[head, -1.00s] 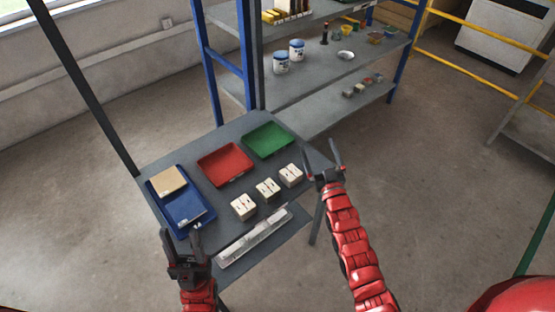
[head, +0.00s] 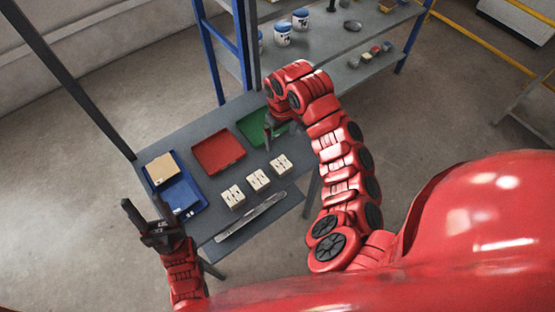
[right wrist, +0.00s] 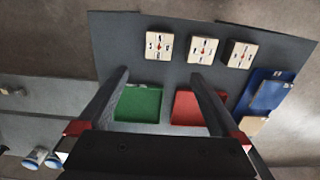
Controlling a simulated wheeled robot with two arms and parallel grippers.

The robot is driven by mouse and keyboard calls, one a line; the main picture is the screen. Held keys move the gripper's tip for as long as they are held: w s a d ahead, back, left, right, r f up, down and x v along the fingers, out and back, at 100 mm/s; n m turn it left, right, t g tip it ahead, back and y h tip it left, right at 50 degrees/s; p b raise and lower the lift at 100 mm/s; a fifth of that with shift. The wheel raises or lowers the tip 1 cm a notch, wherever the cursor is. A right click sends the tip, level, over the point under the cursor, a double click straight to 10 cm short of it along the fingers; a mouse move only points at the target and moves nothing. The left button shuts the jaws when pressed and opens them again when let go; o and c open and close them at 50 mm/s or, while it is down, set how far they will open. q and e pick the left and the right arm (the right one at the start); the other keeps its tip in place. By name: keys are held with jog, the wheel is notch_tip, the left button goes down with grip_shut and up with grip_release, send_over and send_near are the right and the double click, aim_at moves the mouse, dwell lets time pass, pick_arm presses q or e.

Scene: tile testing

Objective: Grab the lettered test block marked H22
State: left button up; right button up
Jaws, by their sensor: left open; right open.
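Three pale test blocks stand in a row on the grey table: a left one (head: 233,196), a middle one (head: 258,180) and a right one (head: 281,165). In the right wrist view the row runs the other way, with the right block (right wrist: 159,46), middle block (right wrist: 203,50) and left block (right wrist: 241,54). Dark marks show on their tops, too small to read, so I cannot tell which is H22. My right gripper (head: 269,132) is open and empty above the table by the green tray, pointing down. My left gripper (head: 144,204) is open and empty at the table's left edge.
A red tray (head: 218,151) and a green tray (head: 262,128) lie behind the blocks. A blue tray (head: 186,198) with a tan piece (head: 161,167) is at left. A long metallic bar (head: 250,217) lies in front. A shelf rack stands behind.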

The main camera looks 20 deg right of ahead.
jog(key=b, duration=0.2)
send_over(281, 164)
notch_tip(281, 164, down, 5)
notch_tip(281, 164, down, 5)
jog(key=shift+s+f+p, duration=0.15)
jog(key=shift+p, duration=0.95)
jog(key=shift+f, duration=0.8)
jog(key=shift+f+p, duration=0.35)
jog(key=shift+p, duration=0.1)
jog(key=shift+f+p, duration=0.35)
jog(key=shift+f, duration=1.9)
jog(key=shift+d, duration=0.1)
jog(key=c, duration=1.6)
